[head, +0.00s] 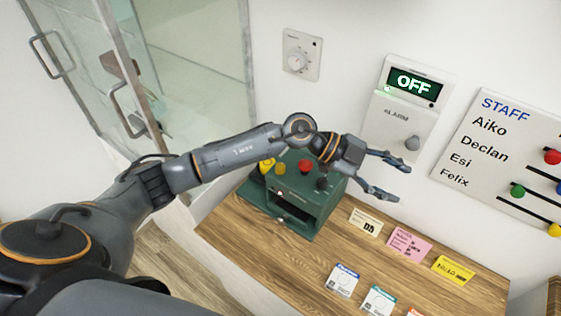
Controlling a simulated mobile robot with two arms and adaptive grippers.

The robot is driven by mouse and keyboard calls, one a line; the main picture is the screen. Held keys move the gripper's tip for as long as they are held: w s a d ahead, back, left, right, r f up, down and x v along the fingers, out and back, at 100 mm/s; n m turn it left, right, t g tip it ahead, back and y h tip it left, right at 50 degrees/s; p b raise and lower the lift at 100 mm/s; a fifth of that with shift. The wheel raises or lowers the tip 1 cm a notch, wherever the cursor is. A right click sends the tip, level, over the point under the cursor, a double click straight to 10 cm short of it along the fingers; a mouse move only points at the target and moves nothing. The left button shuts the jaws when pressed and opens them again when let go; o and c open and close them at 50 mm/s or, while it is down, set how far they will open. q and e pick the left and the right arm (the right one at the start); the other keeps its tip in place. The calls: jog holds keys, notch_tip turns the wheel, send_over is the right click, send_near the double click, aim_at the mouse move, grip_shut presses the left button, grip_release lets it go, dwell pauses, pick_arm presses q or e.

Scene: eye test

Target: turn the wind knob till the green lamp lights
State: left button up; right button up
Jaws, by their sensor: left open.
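My left gripper (399,177) is open and empty, its fingers pointing right, above the wooden counter and below the alarm panel. No knob is readably marked wind. A green box (290,225) with an open front stands on the counter behind my left wrist. On it are a yellow knob (266,165), a red knob (306,166) and a dark knob (321,184). A small pale spot (279,193) shows on its front; I cannot tell if it is a lamp. My arm hides part of the box top. My right gripper is not in view.
An alarm panel (375,125) with a grey knob (412,143) and a lit OFF display (413,83) is on the wall. A dial plate (301,55) and a staff board (480,150) hang there too. Several cards lie on the wooden counter (300,260). Glass doors stand left.

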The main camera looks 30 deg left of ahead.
pick_arm(q)
jog(key=w+a+f+g+y, duration=0.15)
jog(key=a+f+y, duration=0.35)
jog(key=a, duration=0.5)
jog(key=n+y+p, duration=0.1)
jog(key=n+y, duration=0.5)
jog(key=y, duration=0.3)
send_near(280, 166)
jog(key=shift+m, duration=0.3)
jog(key=f+p, duration=0.1)
jog(key=f, duration=0.1)
jog(key=f+p, duration=0.2)
jog(key=f, duration=0.1)
jog(key=f+p, duration=0.1)
jog(key=f, duration=0.1)
jog(key=shift+w+f, duration=0.25)
jog(key=shift+f, duration=0.7)
grip_shut()
